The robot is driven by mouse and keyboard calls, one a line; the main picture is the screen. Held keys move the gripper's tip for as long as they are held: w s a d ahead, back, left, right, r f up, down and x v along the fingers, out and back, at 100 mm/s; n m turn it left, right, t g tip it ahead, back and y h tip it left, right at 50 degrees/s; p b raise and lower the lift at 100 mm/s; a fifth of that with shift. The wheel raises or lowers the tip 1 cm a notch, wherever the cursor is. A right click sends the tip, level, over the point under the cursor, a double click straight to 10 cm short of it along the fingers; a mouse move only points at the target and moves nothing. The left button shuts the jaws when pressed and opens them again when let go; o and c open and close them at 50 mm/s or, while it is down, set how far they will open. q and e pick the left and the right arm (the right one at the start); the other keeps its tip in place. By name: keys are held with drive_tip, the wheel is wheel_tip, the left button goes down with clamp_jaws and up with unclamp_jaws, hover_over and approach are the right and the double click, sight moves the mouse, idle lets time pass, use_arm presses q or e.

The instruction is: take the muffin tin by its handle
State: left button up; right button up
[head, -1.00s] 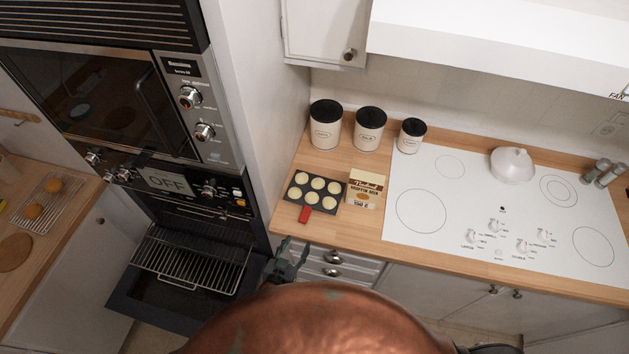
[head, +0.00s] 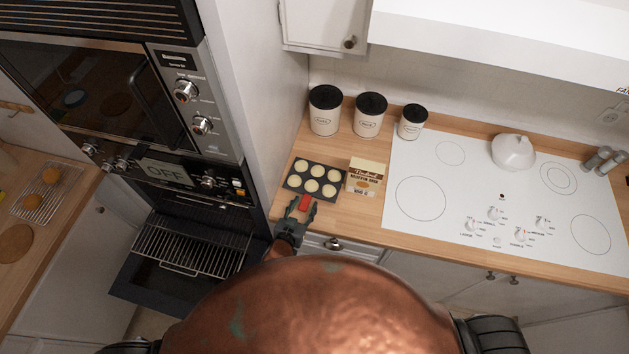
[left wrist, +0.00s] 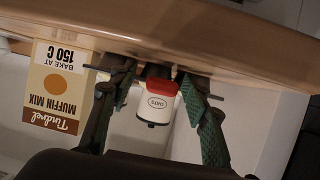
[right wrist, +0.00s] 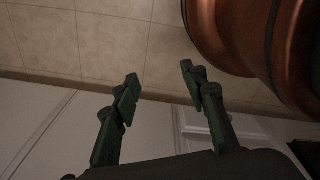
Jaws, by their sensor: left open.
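The dark muffin tin (head: 326,171), holding several pale muffins, lies on the wooden counter beside the oven cabinet. Its red handle (head: 305,202) points toward the front counter edge. My left gripper (head: 302,211) is open at that edge, with a finger on each side of the handle. In the left wrist view the red handle (left wrist: 163,86) shows between the spread fingers (left wrist: 158,80), with gaps on both sides. The tin's body is mostly hidden there. My right gripper (right wrist: 160,74) is open and empty, low in front of pale cabinet fronts.
A muffin mix box (head: 365,177) stands right of the tin. Several black-lidded canisters (head: 368,115) stand behind. The white cooktop (head: 450,200) is further right. At left, the oven door (head: 165,275) hangs open with a rack (head: 190,246). The counter edge (head: 350,231) lies close below my left gripper.

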use_arm(q)
drive_tip(key=shift+w+f, duration=0.1)
drive_tip(key=shift+w, duration=0.05)
drive_tip(key=shift+c, duration=0.5)
drive_tip(key=c, duration=0.6)
clamp_jaws()
use_arm(e)
drive_tip(key=shift+w+a, duration=0.25)
drive_tip(key=shift+w, duration=0.35)
